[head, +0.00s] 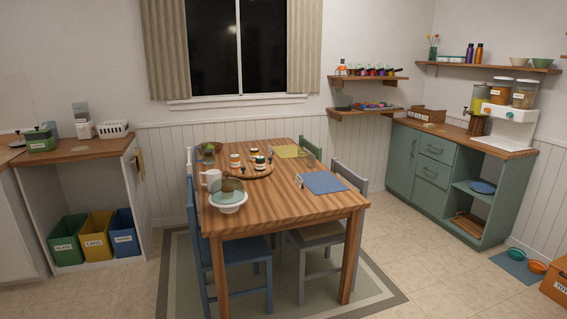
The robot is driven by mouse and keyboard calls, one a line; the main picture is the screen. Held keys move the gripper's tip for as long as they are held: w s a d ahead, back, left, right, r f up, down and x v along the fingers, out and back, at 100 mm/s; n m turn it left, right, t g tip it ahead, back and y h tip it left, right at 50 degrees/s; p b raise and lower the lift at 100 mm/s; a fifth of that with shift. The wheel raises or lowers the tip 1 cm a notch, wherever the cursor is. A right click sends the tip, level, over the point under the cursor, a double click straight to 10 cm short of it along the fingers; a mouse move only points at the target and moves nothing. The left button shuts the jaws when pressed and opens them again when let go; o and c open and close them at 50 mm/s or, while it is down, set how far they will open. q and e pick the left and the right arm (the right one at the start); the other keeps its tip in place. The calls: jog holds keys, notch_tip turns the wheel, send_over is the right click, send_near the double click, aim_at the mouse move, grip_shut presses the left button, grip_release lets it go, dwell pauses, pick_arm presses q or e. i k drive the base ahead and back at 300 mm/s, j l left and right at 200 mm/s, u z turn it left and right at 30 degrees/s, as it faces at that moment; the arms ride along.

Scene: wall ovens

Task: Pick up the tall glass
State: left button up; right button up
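I cannot make out a tall glass for certain. The wooden dining table (270,203) stands in the middle of the head view. A small greenish, glass-like item (208,154) is at its far left end, too small to identify. A white pitcher or mug (211,180) stands near the left edge, behind a white cake stand (228,207) with a domed item on it. Several small jars stand on a round wooden tray (262,174). Neither of my grippers is in view.
Chairs, including a blue one (240,252), surround the table. A green cabinet (437,172) with dispensers (524,94) stands at right. Sorting bins (97,237) sit under the left counter (70,150). Pet bowls (537,267) lie at lower right. Floor between table and cabinet is free.

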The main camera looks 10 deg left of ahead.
aim_at(311, 155)
jog(key=i+u, duration=0.45)
jog(key=i+l+u, duration=0.2)
jog(key=i+u, duration=0.2)
